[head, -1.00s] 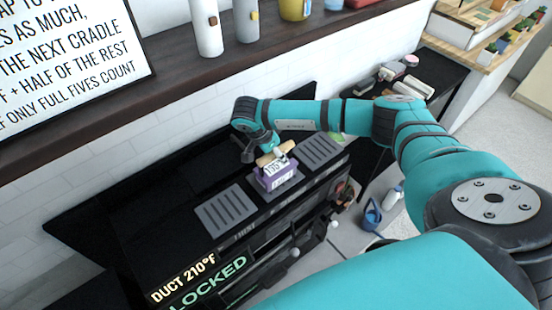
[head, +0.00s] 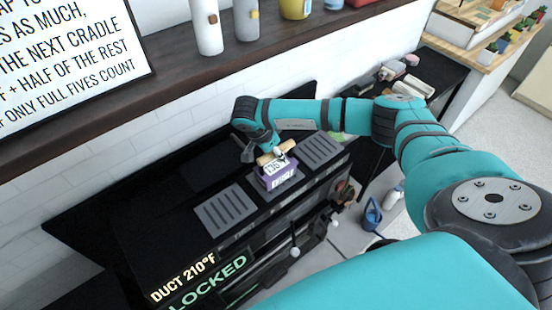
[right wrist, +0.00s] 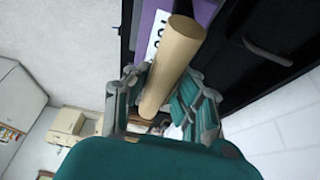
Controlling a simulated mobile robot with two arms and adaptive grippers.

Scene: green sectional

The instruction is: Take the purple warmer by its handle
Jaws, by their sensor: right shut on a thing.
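The purple warmer (head: 281,177) is a small box with a white number label on top and a tan cylindrical handle (head: 276,154). It is on the black unit between two grey slatted plates; I cannot tell whether its base touches the surface. My right gripper (head: 266,149) reaches down from behind and is shut on the handle. In the right wrist view, the fingers (right wrist: 164,85) sit on both sides of the tan handle (right wrist: 178,50), with part of the purple body (right wrist: 148,22) beyond. My left gripper is not in view.
Slatted plates lie left (head: 225,211) and right (head: 320,150) of the warmer. A lit "DUCT 210°F LOCKED" display (head: 205,284) is at the front. A wooden shelf (head: 170,68) with bottles and a sign (head: 65,65) run behind. A blue can (head: 372,215) stands on the floor.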

